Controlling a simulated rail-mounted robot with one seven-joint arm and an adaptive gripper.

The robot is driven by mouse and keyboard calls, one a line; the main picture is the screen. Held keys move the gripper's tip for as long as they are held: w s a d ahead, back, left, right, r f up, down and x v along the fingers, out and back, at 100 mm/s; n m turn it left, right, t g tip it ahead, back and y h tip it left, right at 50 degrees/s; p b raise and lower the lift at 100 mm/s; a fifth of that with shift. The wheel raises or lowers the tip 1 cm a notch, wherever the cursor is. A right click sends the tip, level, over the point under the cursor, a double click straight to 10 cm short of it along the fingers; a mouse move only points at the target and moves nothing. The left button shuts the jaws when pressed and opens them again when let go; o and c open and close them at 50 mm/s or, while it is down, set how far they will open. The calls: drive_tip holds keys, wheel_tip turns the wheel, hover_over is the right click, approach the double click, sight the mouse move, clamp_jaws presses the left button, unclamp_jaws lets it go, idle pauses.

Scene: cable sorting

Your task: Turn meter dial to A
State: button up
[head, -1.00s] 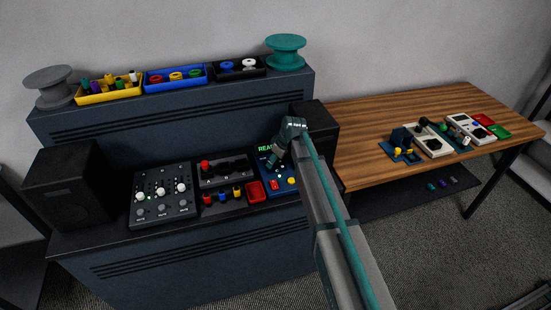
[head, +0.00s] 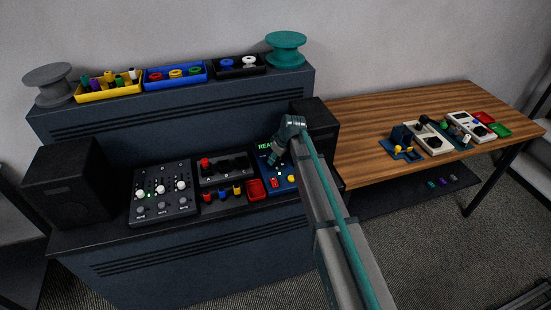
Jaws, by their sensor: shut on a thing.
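The blue meter (head: 287,186) stands at the right end of the console shelf, with a green-lit display (head: 264,147) that reads "REA" before my arm cuts it off. My gripper (head: 274,160) is over the upper part of the meter, pointing down. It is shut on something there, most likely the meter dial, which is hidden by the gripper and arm. The dial's pointer and the letter A on the meter cannot be made out. A yellow button (head: 291,178) and a small red part (head: 276,181) show on the meter's lower face.
Black speakers (head: 68,187) flank the console. A wooden table (head: 370,112) with more devices stands right. My arm crosses the meter's right side.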

drive_tip(key=m+h+b, duration=0.1)
drive_tip(key=m+b, duration=0.1)
drive_tip(key=m, duration=0.1)
drive_tip(key=shift+f+t, duration=0.15)
drive_tip(key=shift+t, duration=0.25)
drive_tip(key=m+h+b, duration=0.1)
drive_tip(key=m+b, duration=0.1)
drive_tip(key=shift+a+m, duration=0.15)
drive_tip(key=shift+m, duration=0.25)
drive_tip(key=m+h+b, duration=0.1)
drive_tip(key=m, duration=0.1)
drive_tip(key=m+h+b, duration=0.1)
drive_tip(key=m, duration=0.2)
drive_tip(key=shift+t, duration=0.3)
drive_tip(key=shift+r+m, duration=0.2)
drive_tip(key=shift+m, duration=0.2)
drive_tip(key=o, duration=1.2)
drive_tip(key=shift+c, duration=0.2)
